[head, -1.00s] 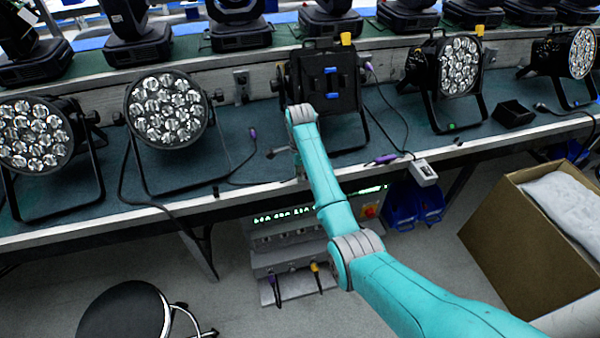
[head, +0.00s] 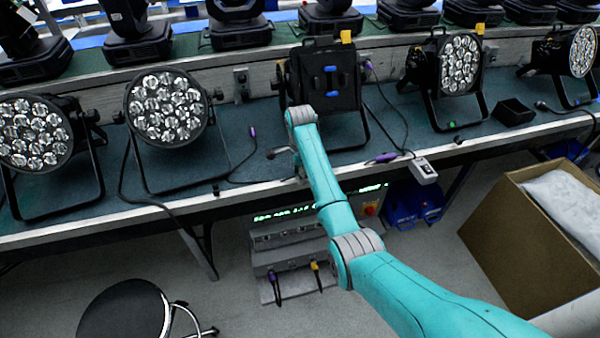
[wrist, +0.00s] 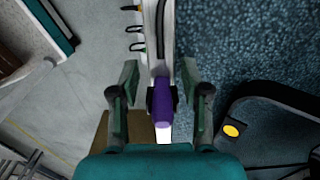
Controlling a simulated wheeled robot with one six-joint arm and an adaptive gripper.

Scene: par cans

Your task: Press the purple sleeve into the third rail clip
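In the wrist view, the purple sleeve (wrist: 164,92) stands between the two fingers of my gripper (wrist: 160,98), over the pale bench-edge rail (wrist: 160,20). The fingers are apart, with a visible gap on each side of the sleeve. Small black clip-like parts flank the sleeve; I cannot tell how deep it sits between them. A black cable runs up from the sleeve along the rail. In the head view, my gripper is mostly hidden beside my arm at the bench's front edge, and this sleeve cannot be made out.
A black par can (head: 325,80) stands behind my arm, with more lamps along the bench. A cardboard box (head: 510,230) and a stool (head: 125,310) stand on the floor.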

